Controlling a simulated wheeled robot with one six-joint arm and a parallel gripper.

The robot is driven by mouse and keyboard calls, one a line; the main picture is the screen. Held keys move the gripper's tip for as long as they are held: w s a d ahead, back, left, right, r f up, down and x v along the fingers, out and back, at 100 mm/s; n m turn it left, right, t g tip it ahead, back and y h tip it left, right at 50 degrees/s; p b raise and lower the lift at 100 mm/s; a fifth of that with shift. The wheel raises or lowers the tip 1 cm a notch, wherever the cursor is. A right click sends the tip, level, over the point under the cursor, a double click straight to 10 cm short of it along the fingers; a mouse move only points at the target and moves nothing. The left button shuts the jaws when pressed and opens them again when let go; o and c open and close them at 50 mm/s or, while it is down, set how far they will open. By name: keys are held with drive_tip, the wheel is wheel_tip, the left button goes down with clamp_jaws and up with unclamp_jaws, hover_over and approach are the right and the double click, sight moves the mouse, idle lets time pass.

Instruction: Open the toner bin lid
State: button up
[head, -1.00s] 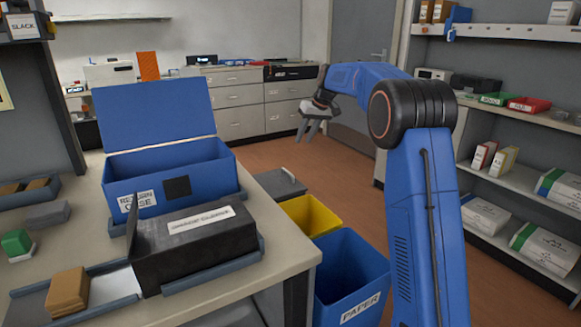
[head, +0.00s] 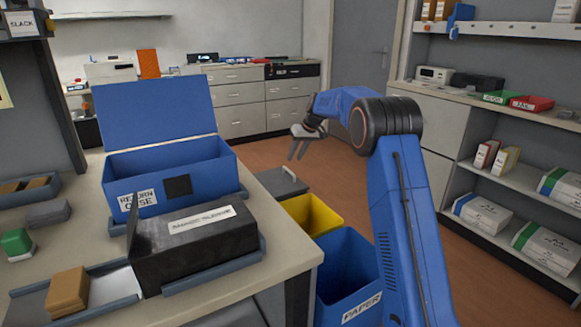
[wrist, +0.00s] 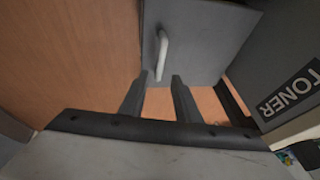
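The toner bin's grey lid (head: 284,181) with its pale handle (head: 288,174) shows beyond the counter's edge in the head view and looks flat and shut. In the wrist view the lid (wrist: 205,35) is at the top centre, with the white bar handle (wrist: 162,55) just beyond my fingertips. A dark panel with a TONER label (wrist: 290,92) is at the right. My gripper (head: 297,150) points down above the lid in the head view. The bin's body is mostly hidden by the counter.
A yellow bin (head: 312,214) and a blue PAPER bin (head: 345,275) stand along the counter (head: 285,240). On the counter are an open blue return case (head: 215,175) and a black cartridge box (head: 195,250). Shelves (head: 515,175) line the right; the floor behind the bins is clear.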

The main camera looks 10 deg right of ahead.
drive_tip(key=x, duration=0.6)
drive_tip(key=shift+w+a+f, duration=0.15)
drive_tip(key=shift+f, duration=0.2)
clamp_jaws()
